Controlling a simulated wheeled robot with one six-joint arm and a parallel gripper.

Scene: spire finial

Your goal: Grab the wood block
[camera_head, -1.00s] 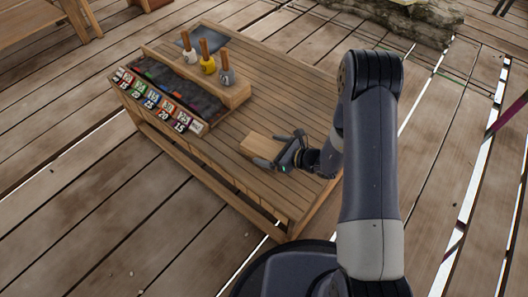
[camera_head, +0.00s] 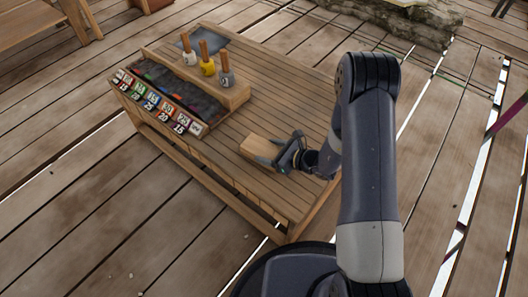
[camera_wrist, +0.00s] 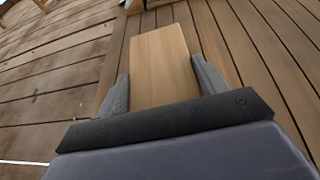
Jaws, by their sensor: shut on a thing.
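The wood block (camera_head: 257,146) is a light brown rectangular piece at the near right part of the slatted wooden table (camera_head: 290,92). My gripper (camera_head: 272,151) is at the block's right end, with its fingers on either side of it. In the wrist view the block (camera_wrist: 160,62) extends away between the two grey fingers of my gripper (camera_wrist: 160,80). The fingers are shut on the block. The block appears to rest on or just above the tabletop; I cannot tell which. Its near end is hidden behind the gripper's dark body.
A wooden rack (camera_head: 235,99) on the table's left holds several dark items, with a row of colourful numbered cards (camera_head: 158,104) along its front. A dark flat sheet (camera_head: 207,41) lies at the back. The table's middle is clear.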

